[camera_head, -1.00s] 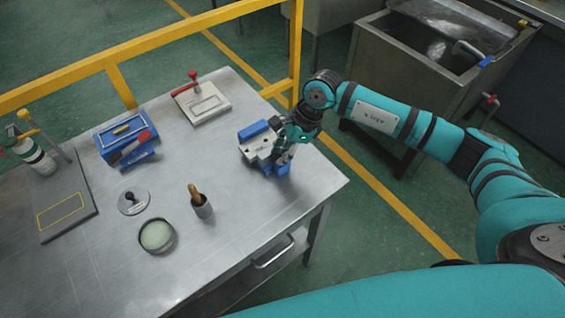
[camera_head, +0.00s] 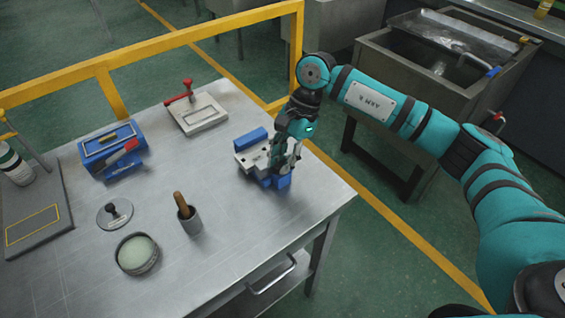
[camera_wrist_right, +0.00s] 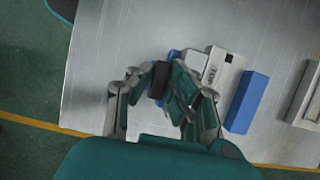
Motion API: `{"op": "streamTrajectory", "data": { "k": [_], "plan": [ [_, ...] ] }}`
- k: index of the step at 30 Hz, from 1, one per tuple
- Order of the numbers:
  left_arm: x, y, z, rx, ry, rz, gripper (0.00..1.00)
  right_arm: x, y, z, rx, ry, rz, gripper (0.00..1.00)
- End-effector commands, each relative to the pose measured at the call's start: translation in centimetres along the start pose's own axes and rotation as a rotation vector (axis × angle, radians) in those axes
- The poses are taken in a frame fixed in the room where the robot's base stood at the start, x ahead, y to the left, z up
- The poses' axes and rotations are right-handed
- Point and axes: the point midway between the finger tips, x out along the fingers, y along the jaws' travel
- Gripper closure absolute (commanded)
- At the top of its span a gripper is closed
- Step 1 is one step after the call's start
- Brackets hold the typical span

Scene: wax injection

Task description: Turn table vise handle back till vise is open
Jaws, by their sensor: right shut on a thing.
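The blue table vise (camera_head: 283,182) is near the right edge of the metal table, with a grey metal block (camera_head: 246,158) at its middle. In the right wrist view this block (camera_wrist_right: 213,66) carries the letters "TOP". A longer blue block (camera_head: 250,139), apparently the vise's far jaw, stands on the other side; a gap shows beside it in the wrist view. My right gripper (camera_head: 277,166) points down over the vise's near end. In the wrist view its fingers (camera_wrist_right: 157,86) are shut around a dark handle piece (camera_wrist_right: 158,78). The fingers hide part of the handle. My left gripper is out of view.
The metal table (camera_head: 230,240) also holds a white plate with a red handle (camera_head: 200,113), a blue box (camera_head: 105,142), a small pot with a wooden-handled tool (camera_head: 190,221) and a round dish (camera_head: 137,254). A yellow rail (camera_head: 180,38) runs behind.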

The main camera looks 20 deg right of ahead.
Motion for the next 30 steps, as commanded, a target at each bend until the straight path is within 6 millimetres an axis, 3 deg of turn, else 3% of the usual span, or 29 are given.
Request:
{"op": "streamTrajectory", "data": {
  "k": [10,11,16,26,30],
  "plan": [
    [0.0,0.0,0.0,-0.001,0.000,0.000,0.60,-0.1,0.0,0.1,-0.006,0.001,-0.001,1.00],
    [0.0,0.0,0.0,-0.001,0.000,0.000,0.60,-0.1,0.0,0.1,-0.006,0.001,-0.001,0.82],
    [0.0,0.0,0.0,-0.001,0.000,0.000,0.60,-0.1,-0.1,0.0,-0.005,0.001,-0.002,0.62],
    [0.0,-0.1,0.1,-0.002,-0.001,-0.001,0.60,-0.2,-0.1,0.0,-0.004,0.001,-0.003,0.62],
    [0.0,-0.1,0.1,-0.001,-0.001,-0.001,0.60,-1.3,-0.1,0.0,-0.004,0.002,-0.005,0.62]
  ]
}}
